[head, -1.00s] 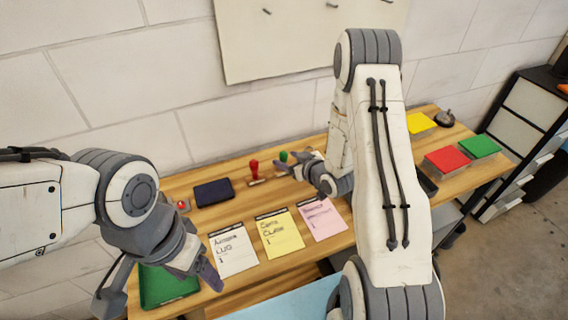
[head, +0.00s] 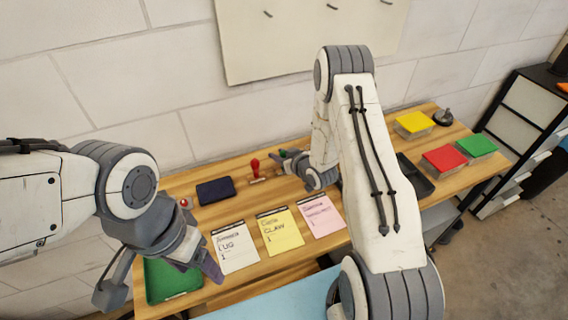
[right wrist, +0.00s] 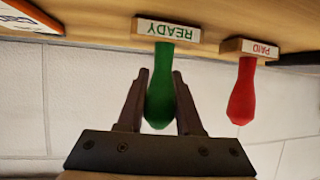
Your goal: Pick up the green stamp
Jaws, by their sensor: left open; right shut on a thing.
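The green stamp (right wrist: 160,85) has a rounded green handle and a pale block labelled READY. In the right wrist view, which shows the bench at the top, the handle is between the two fingers of my right gripper (right wrist: 162,75), shut on it. In the head view my right gripper (head: 288,158) is at the back of the bench, and only a bit of the green stamp (head: 282,152) shows. I cannot tell whether its block touches the bench. My left gripper (head: 212,268) is open and empty over the front left, near a green tray (head: 160,284).
A red stamp labelled PAID (right wrist: 243,90) stands close beside the green one. A dark pad (head: 215,191) lies to its left. White, yellow (head: 280,232) and pink (head: 320,216) note sheets lie in front. A black tray (head: 414,175) and coloured stacks are at the right.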

